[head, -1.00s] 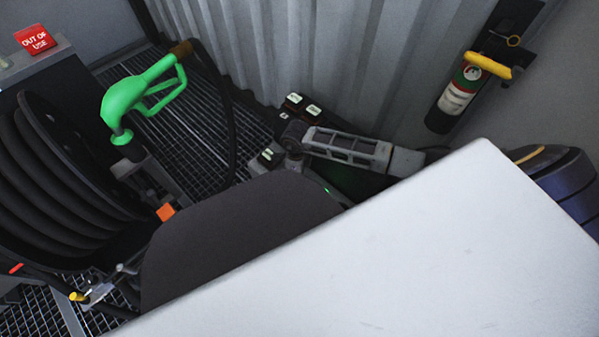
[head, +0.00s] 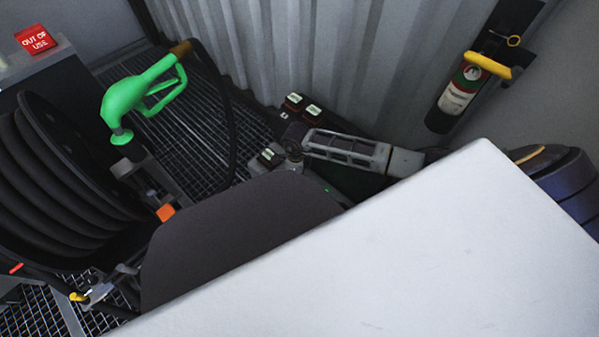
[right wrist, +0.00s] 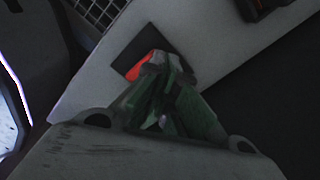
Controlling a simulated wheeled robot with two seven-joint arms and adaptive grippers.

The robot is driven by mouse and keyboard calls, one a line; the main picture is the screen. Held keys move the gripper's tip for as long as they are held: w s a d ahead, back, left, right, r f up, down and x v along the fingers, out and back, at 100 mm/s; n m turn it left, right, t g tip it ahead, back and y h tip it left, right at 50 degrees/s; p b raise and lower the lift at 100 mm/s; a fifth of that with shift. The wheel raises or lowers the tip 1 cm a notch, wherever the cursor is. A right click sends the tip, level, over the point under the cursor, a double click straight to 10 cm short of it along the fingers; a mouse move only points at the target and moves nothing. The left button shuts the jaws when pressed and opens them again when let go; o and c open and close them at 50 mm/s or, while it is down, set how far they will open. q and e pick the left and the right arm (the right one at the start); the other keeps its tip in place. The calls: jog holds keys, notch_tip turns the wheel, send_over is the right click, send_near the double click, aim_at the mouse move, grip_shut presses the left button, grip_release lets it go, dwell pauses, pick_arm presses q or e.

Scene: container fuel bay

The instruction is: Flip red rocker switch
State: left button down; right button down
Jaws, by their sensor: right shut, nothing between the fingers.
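The red rocker switch (right wrist: 137,69) shows in the right wrist view as a bright red patch on a dark square plate (right wrist: 128,55), set in a pale grey panel. My right gripper (right wrist: 167,65) is shut and empty, with its fingertips over the plate just beside the red patch. The fingers cover part of the switch, so its tilt cannot be told, nor whether they touch it. In the head view my grey right arm end (head: 345,148) reaches left to small dark switch blocks with pale labels (head: 313,113). My left gripper is not in view.
A green fuel nozzle (head: 135,98) and a black hose reel (head: 65,180) stand at the left, with a red out-of-use sign (head: 36,40) behind. A fire extinguisher (head: 460,95) hangs on the right wall. Corrugated wall (head: 330,50) closes the back.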

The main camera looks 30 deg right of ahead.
jog(key=shift+f, duration=0.35)
dwell(0.5)
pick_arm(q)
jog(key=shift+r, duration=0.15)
pick_arm(e)
jog(key=shift+r, duration=0.15)
